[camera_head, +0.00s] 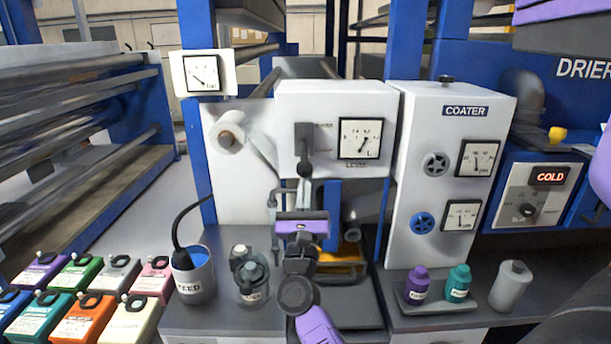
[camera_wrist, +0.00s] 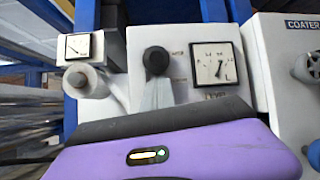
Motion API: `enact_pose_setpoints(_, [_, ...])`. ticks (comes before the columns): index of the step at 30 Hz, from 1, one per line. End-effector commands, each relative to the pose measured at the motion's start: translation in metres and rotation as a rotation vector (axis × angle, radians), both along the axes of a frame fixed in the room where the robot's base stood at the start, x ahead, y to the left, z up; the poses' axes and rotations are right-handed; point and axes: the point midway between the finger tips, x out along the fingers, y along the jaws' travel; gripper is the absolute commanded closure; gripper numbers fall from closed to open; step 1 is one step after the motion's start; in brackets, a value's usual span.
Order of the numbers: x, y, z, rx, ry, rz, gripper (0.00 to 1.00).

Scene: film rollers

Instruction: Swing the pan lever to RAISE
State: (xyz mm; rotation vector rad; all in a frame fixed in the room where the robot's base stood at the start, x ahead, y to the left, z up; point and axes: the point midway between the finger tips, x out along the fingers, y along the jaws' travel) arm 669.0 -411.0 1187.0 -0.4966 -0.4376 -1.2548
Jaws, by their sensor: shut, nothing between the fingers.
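The pan lever (camera_head: 305,169) is on the white coater cabinet, left of the square LEVEL gauge (camera_head: 361,138). In the head view its round black knob is at the lower end of a dark upright mount.
The COATER cabinet (camera_head: 452,135) with two handwheels stands to the right. A white roll (camera_head: 228,136) is on the left. A FEED bucket (camera_head: 193,280), a jar (camera_head: 249,280) and small bottles on a tray (camera_head: 425,308) stand on the bench. The space before the lever looks clear.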

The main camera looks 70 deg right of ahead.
Motion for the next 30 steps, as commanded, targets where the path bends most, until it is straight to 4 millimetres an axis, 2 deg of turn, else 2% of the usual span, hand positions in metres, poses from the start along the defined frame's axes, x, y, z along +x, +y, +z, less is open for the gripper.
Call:
enact_pose_setpoints(1, [0.0,0.002,0.01,-0.001,-0.001,0.002,1.0])
enact_pose_setpoints(15, [-0.004,0.013,0.059,-0.003,-0.003,0.004,1.0])
enact_pose_setpoints(30, [-0.004,0.011,0.095,-0.01,-0.007,0.002,1.0])
